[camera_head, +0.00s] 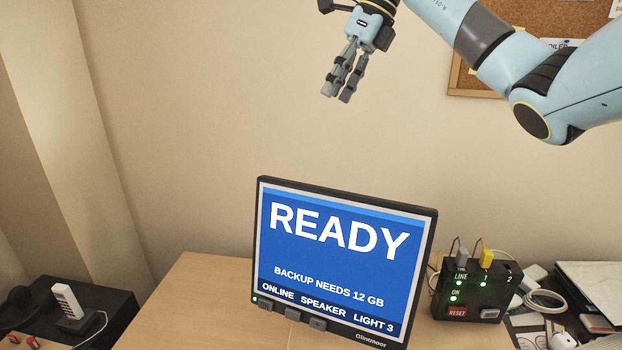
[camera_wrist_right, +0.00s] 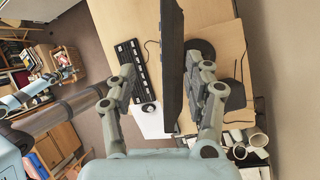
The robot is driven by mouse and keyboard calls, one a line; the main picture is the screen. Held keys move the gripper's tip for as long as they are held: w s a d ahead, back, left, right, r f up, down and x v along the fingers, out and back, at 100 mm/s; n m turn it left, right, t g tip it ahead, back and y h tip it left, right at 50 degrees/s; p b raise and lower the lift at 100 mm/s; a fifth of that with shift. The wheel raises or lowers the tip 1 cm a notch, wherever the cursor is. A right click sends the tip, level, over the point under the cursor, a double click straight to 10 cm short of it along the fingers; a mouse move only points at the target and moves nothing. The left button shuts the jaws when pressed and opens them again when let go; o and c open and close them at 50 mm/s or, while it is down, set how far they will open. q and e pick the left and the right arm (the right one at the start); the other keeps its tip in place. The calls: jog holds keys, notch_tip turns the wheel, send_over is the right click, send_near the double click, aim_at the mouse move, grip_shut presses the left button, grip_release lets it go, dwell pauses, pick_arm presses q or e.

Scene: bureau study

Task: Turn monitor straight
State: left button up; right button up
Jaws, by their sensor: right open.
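The monitor (camera_head: 335,260) stands on the wooden desk (camera_head: 185,300), with its lit blue screen reading "READY". Its top edge slopes down to the right in the head view, and its foot is out of frame there. My right gripper (camera_head: 338,96) is open and empty, well above the monitor and pointing down. In the right wrist view the monitor (camera_wrist_right: 172,60) shows edge-on from above, between the open fingers (camera_wrist_right: 166,84) in the picture. A round dark base (camera_wrist_right: 200,48) shows beside it. My left gripper is not in view.
A black box with green lights (camera_head: 467,291) and plugged cables stands right of the monitor. A handset on a dark unit (camera_head: 68,301) is at the left. The wrist view shows a keyboard (camera_wrist_right: 131,65) and mouse (camera_wrist_right: 148,108) on the screen side. The desk left of the monitor is clear.

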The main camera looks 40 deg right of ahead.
jog(key=f+b, duration=0.1)
jog(key=f, duration=0.1)
jog(key=b, duration=0.8)
send_near(311, 185)
jog(key=p+x, duration=0.2)
jog(key=x, duration=0.6)
jog(key=shift+a+f+p, duration=0.15)
jog(key=shift+a+p, duration=0.05)
jog(key=shift+p, duration=0.2)
jog(key=shift+w+a+f, duration=0.1)
jog(key=shift+a+f, duration=0.05)
jog(key=shift+f, duration=0.35)
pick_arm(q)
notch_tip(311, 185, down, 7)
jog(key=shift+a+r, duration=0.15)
pick_arm(e)
grip_shut()
